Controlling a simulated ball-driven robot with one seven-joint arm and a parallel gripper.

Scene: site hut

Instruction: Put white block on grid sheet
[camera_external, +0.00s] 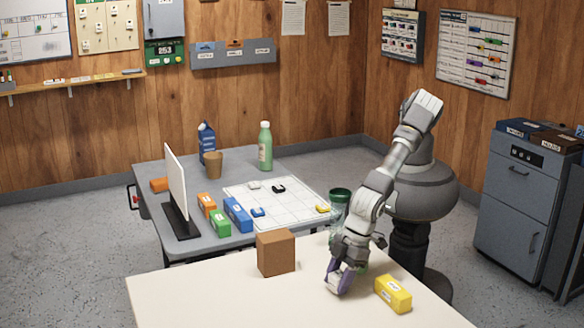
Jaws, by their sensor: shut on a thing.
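My gripper (341,278), with purple fingers, is low over the right part of the cream table. It is shut on a white block (337,284), which is partly hidden by the fingers. I cannot tell whether the block touches the table. The white grid sheet (285,211) lies on the grey table behind, to the left of my gripper. Small white, black, blue and yellow pieces sit on it.
A yellow block (393,293) lies right of my gripper. A dark green-topped container (340,199) is near my arm. Orange, green and blue blocks (238,214) line the sheet's left side. A green bottle (265,147) stands behind.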

